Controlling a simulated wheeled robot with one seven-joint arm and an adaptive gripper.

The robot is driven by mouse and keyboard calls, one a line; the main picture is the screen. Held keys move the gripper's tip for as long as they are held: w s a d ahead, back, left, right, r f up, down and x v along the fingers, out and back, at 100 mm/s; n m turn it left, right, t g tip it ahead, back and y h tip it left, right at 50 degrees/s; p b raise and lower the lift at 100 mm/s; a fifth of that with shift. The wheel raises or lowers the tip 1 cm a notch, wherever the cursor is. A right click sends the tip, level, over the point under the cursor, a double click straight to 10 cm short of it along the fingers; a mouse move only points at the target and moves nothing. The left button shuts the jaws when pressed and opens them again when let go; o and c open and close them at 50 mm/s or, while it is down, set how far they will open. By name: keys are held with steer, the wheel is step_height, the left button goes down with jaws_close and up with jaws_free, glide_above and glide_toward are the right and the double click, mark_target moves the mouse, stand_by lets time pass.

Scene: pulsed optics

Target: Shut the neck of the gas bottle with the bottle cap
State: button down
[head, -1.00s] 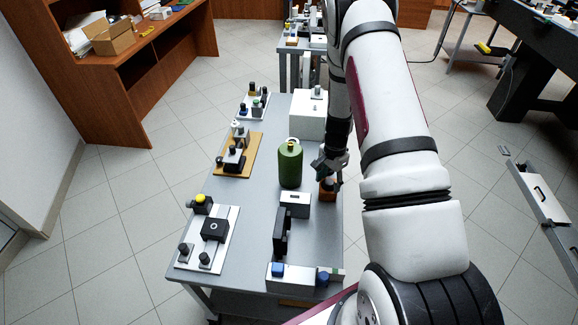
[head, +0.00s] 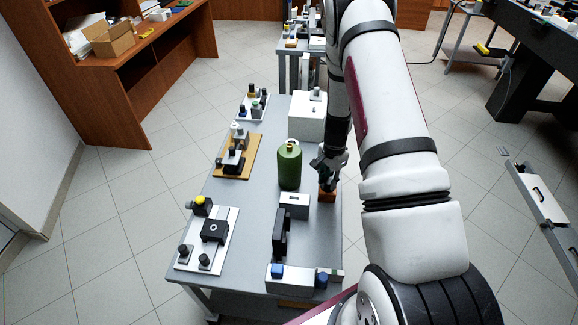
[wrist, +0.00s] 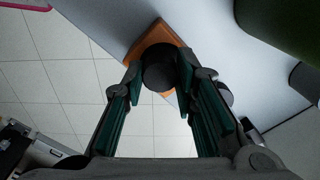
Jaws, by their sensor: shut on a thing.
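The gas bottle (head: 289,167) is a green cylinder standing upright on the grey table, with a pale ring-shaped part at its neck (head: 292,143). Its green side also shows in the upper right of the wrist view (wrist: 285,22). My gripper (head: 328,172) is right of the bottle, over a brown wooden block (head: 327,195). In the wrist view my gripper (wrist: 160,76) is shut on a dark round piece (wrist: 158,66), seemingly the bottle cap, with the block (wrist: 165,37) behind it. I cannot tell whether the piece still touches the block.
A white box (head: 307,118) stands behind the bottle. A small grey-white box (head: 294,204) and a black upright part (head: 281,235) stand in front. Plates with fittings (head: 207,240) line the table's left side. The block is near the table's right edge.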

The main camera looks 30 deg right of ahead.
steer(key=shift+r, duration=0.7)
steer(key=shift+r+p, duration=1.2)
steer(key=shift+r, duration=1.25)
